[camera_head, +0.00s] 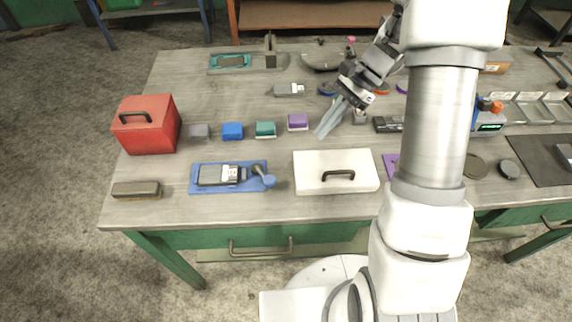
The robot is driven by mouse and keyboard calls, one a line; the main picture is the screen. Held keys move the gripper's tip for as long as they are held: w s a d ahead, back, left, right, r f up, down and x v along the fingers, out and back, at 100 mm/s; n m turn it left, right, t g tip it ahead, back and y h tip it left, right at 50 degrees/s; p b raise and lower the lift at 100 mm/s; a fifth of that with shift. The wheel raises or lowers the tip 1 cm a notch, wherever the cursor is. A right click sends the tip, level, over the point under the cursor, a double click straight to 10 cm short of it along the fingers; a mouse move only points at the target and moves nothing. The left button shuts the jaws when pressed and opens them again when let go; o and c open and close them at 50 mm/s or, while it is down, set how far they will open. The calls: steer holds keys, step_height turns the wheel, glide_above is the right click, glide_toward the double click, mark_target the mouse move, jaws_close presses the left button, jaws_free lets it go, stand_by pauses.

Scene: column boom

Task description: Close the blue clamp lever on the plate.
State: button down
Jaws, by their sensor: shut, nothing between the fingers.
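A blue plate (206,188) lies near the front left of the table. A dark and silver device (219,175) lies on it. The blue clamp lever (265,178) is at the plate's right end, with a dark arm and a round blue knob beside the plate's edge. Its exact angle is too small to tell. My gripper (326,133) is shut and empty. It points down and left above the middle of the table, behind and to the right of the plate, apart from the lever.
A white box with a black handle (310,173) stands just right of the plate. A red box (150,128), a brown brush-like block (137,190) and small blue (232,131), teal (265,129) and purple (298,122) blocks stand around it. My arm hides part of the table's right side.

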mark_target(299, 169)
steer(key=x, duration=1)
steer(key=shift+s+b, duration=0.1)
steer(key=shift+b, duration=0.2)
steer(key=shift+s+a+f, duration=0.1)
steer(key=shift+s+a, duration=0.1)
steer(key=shift+a, duration=0.4)
steer(key=shift+s+a+f, duration=0.1)
steer(key=shift+s+a, duration=0.15)
steer(key=shift+a, duration=0.35)
steer(key=shift+s+a+f, duration=0.1)
steer(key=shift+s+a, duration=0.2)
steer(key=shift+a, duration=0.35)
